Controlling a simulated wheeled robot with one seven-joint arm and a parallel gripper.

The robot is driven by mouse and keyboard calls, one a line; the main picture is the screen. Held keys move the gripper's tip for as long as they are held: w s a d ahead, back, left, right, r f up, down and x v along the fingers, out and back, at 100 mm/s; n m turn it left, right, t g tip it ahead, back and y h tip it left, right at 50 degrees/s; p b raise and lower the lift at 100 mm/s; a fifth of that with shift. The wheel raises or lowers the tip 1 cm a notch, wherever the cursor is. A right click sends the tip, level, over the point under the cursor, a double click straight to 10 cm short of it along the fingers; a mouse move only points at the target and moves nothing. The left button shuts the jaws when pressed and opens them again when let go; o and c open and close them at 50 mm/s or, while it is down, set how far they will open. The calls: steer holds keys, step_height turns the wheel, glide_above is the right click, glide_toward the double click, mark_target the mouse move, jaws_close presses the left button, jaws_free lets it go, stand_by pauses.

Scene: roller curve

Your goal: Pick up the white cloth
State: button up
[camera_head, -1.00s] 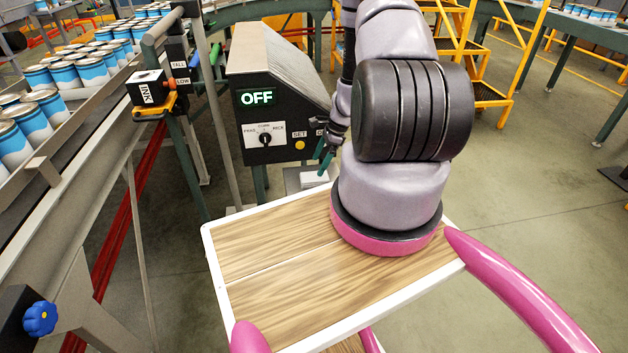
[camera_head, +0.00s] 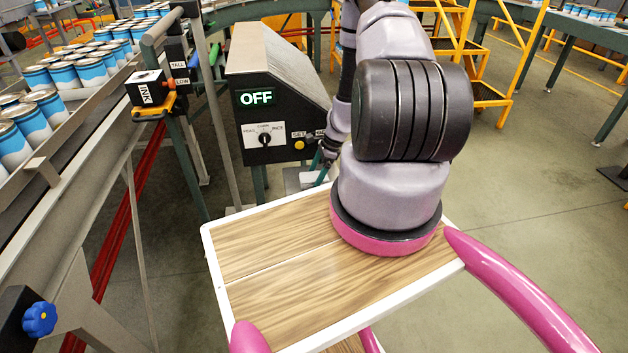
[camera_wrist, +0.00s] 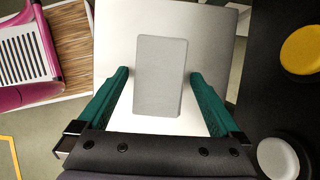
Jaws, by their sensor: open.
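The white cloth (camera_wrist: 160,76) looks like a flat, pale grey-white rectangle lying on a light metal shelf (camera_wrist: 112,30) in the wrist view. My gripper (camera_wrist: 158,76) is open, with one green finger on each side of the cloth's lower half. Gaps show between both fingers and the cloth's edges. I cannot tell how far the fingertips are above the shelf. In the head view my gripper (camera_head: 322,172) is small and partly hidden by my arm, beside the control box.
The control box (camera_head: 275,90) with an OFF display and a selector knob stands just behind the shelf. A yellow button (camera_wrist: 302,50) and a white button (camera_wrist: 280,158) lie right of my gripper. A conveyor (camera_head: 75,130) with several cans runs at the left. Open floor is at the right.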

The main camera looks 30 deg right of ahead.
mark_target(316, 176)
steer(key=shift+f, duration=0.15)
steer(key=c, duration=1.2)
step_height(316, 176, up, 10)
steer(key=shift+r, duration=0.25)
